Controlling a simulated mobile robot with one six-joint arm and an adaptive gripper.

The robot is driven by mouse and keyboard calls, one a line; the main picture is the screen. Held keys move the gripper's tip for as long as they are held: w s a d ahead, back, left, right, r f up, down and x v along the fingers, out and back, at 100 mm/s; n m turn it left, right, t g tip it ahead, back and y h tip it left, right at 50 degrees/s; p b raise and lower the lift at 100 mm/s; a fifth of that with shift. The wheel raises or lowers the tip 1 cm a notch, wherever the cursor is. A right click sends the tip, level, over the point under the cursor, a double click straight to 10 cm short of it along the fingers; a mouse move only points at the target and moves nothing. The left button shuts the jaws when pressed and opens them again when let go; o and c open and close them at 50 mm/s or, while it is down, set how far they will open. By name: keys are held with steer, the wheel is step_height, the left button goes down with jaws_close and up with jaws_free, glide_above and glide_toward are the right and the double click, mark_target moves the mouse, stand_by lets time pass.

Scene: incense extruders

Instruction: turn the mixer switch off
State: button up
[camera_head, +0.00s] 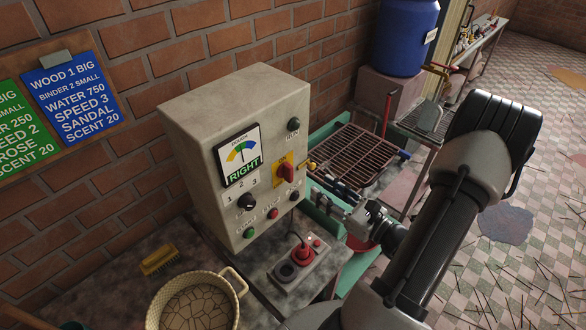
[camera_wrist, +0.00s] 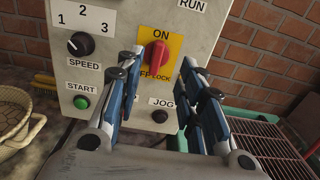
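The mixer switch (camera_head: 286,172) is a red rotary knob on a yellow plate, on the front of a grey control box (camera_head: 215,103). In the wrist view the red knob (camera_wrist: 156,57) stands about upright, under the word ON. The lower lettering on the plate is partly hidden by a finger. My gripper (camera_head: 318,182) is in front of the panel, to the right of the switch in the head view. In the wrist view my gripper (camera_wrist: 165,75) is open and empty, its fingers either side of the knob's line. I cannot tell whether they touch the panel.
The panel also has a speed selector (camera_wrist: 80,43), a green start button (camera_wrist: 81,102), a red button (camera_wrist: 160,115) and a black JOG button (camera_wrist: 159,102). A socket box with a red plug (camera_head: 303,253) sits below. A basket (camera_head: 193,302) and brown rack (camera_head: 350,153) stand nearby.

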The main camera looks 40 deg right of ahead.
mark_target(292, 168)
steer(key=w, duration=0.8)
steer(key=w+a, duration=0.1)
steer(key=w, duration=0.3)
jaws_close()
